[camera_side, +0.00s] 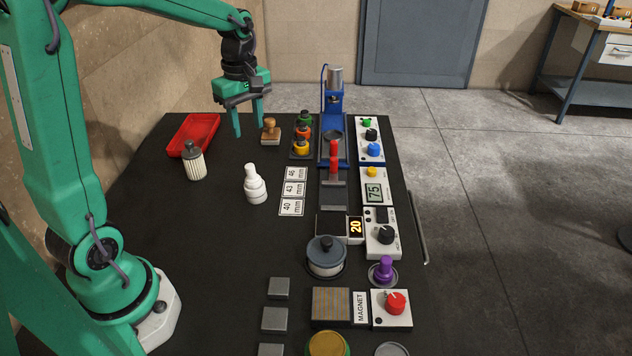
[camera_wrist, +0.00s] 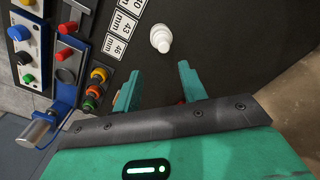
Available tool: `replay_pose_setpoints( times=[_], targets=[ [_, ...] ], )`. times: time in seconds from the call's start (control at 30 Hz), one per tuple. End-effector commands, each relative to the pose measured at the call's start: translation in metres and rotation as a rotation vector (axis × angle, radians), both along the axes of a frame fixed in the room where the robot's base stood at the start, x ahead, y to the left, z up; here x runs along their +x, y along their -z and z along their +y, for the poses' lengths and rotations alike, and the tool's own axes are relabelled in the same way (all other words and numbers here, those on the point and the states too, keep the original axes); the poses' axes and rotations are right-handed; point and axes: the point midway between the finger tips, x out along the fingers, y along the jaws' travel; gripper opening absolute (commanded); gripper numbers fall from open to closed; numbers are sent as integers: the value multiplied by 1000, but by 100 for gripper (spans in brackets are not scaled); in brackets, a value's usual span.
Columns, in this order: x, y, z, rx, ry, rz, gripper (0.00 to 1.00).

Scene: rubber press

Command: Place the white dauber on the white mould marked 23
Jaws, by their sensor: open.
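The white dauber (camera_side: 255,186) stands upright on the black table, left of the white number plates. It also shows in the wrist view (camera_wrist: 161,38), beyond my fingertips. My gripper (camera_side: 249,129) is open and empty, raised over the far part of the table, behind the dauber and apart from it. Its two fingers point down and show in the wrist view (camera_wrist: 158,80). I cannot make out a white mould marked 23 in either view. Three white plates (camera_side: 294,190) are marked 46, 43 and 40 mm.
A wood-handled stamp (camera_side: 270,132) stands close to my gripper. A red tray (camera_side: 193,135) and a ribbed cream bottle (camera_side: 195,164) stand to the left. The blue press (camera_side: 333,104), colored knobs and a lidded grey pot (camera_side: 326,257) are on the right. The table's left middle is clear.

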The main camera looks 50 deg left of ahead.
Motion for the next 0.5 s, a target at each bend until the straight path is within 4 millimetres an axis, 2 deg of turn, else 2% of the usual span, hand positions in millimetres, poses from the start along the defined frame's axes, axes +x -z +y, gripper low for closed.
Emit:
replay_pose_setpoints(
  times=[0.5],
  targets=[
    [-4, -5, -5, 5, 46, -15, 42]
  ],
)
